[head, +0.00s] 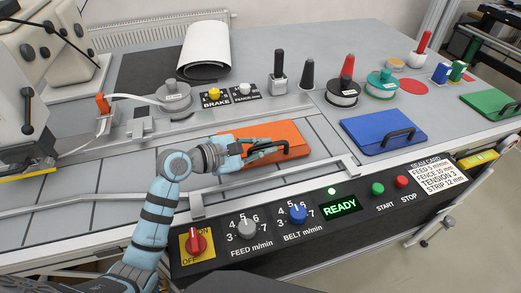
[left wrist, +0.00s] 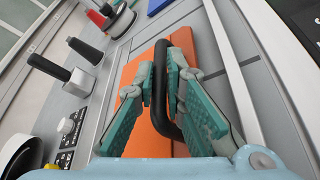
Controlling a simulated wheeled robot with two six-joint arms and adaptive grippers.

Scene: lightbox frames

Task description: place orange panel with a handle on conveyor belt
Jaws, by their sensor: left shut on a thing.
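The orange panel (head: 292,131) lies flat on the grey belt surface (head: 325,137) in the middle of the head view. It has a dark handle, which shows clearly in the left wrist view (left wrist: 187,48). My left gripper (head: 277,146) comes in from the left and is shut on that handle. In the left wrist view its teal fingers (left wrist: 164,88) sit on both sides of the handle bar, and the orange panel (left wrist: 143,75) is beneath. The gripper covers part of the panel in the head view. My right gripper is not in view.
A blue panel with a handle (head: 378,131) lies to the right, and a green one (head: 490,102) farther right. A metal rail (head: 270,178) runs along the front, above the control panel (head: 265,232). Spools (head: 342,92), a brake knob (head: 214,94) and weights stand behind.

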